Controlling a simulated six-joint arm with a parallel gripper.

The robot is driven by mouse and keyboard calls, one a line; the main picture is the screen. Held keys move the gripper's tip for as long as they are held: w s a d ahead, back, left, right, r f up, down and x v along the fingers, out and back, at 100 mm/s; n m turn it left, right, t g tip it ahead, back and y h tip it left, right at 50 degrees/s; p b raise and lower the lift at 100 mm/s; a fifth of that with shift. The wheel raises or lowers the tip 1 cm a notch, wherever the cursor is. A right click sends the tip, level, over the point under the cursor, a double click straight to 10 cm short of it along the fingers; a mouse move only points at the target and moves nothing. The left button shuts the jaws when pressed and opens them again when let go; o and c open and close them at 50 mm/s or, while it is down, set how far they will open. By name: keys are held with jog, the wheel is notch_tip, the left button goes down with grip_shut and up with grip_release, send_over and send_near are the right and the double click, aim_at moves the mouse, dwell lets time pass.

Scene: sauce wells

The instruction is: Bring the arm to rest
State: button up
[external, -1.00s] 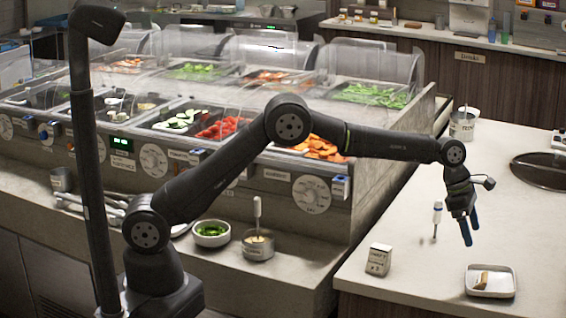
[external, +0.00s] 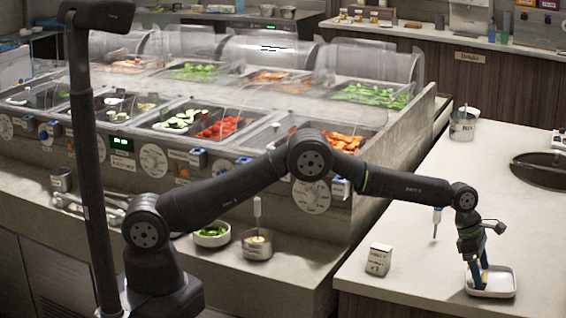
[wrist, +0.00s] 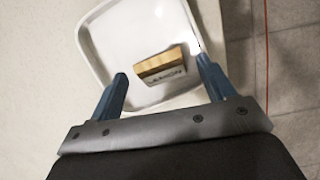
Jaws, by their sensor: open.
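My gripper (external: 479,277) points down over the small white tray (external: 505,286) on the right counter. In the wrist view my gripper (wrist: 161,68) has its two blue fingers spread apart, with nothing clamped between them. A small block with a wooden top and a pale labelled side (wrist: 162,66) lies in the white tray (wrist: 97,33), just ahead of and between the fingertips. In the external view the fingers largely hide the block. Whether the fingertips touch the tray cannot be told.
A metal pot (external: 463,124) and a dark sink (external: 540,168) lie farther back. The food counter (external: 330,215) is at left.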

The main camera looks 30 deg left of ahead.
jog(key=shift+f, duration=0.1)
dwell(0.3)
jog(key=shift+f, duration=0.2)
jog(key=v, duration=1.2)
jog(key=x, duration=1.2)
jog(key=r, duration=0.3)
jog(key=s+r, duration=0.1)
jog(key=r, duration=0.1)
jog(key=shift+r, duration=0.25)
jog(key=s+a+r, duration=0.1)
jog(key=s+r, duration=0.5)
jog(key=s, duration=0.5)
jog(key=w+a+r+m+g+y, duration=0.1)
jog(key=w+a+r+m+g, duration=0.1)
jog(key=w+a+m, duration=0.4)
jog(key=w+a+r+m+g+y, duration=0.2)
jog(key=w+a+r+m, duration=0.2)
jog(key=a, duration=1)
jog(key=w+m, duration=0.2)
jog(key=m, duration=0.2)
jog(key=shift+w+a+m, duration=0.25)
jog(key=shift+m, duration=0.05)
